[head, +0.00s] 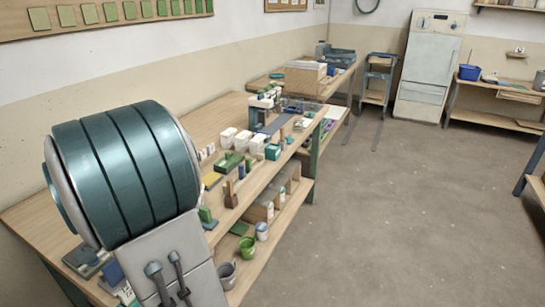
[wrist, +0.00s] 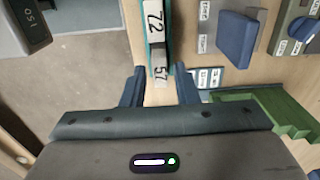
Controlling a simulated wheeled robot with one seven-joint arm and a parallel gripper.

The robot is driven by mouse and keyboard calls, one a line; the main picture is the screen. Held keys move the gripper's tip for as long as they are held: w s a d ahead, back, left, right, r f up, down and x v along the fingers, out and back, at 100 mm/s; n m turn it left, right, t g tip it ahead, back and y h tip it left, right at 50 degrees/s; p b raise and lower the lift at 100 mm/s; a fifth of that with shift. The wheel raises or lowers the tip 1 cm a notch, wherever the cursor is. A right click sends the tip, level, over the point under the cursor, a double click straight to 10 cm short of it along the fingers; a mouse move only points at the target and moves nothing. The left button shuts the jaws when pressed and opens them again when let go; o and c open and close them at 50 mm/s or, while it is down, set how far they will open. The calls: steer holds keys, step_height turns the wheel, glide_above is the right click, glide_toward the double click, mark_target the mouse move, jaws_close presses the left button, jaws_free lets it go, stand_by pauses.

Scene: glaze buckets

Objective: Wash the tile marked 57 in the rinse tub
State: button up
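In the wrist view, a pale tile marked 57 (wrist: 160,66) stands in line with a pale tile marked 72 (wrist: 154,18), against a teal holder (wrist: 145,45). My gripper (wrist: 159,70) is open, its two dark blue fingers on either side of the 57 tile's near end. I cannot tell whether they touch it or how far above it they are. In the head view, my arm hides part of the bench, and my gripper is not visible. A blue-grey tub (head: 342,57) stands at the bench's far end; I cannot tell whether it is the rinse tub.
In the wrist view, a blue block (wrist: 239,33) and green stepped pieces (wrist: 285,115) lie right of my gripper. A grey device with a display (wrist: 38,15) is at upper left. In the head view, a blue bucket (head: 470,72) stands far right. The floor (head: 390,200) is clear.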

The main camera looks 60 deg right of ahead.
jaws_close()
steer(key=shift+r+p, duration=3.15)
steer(key=shift+r, duration=0.7)
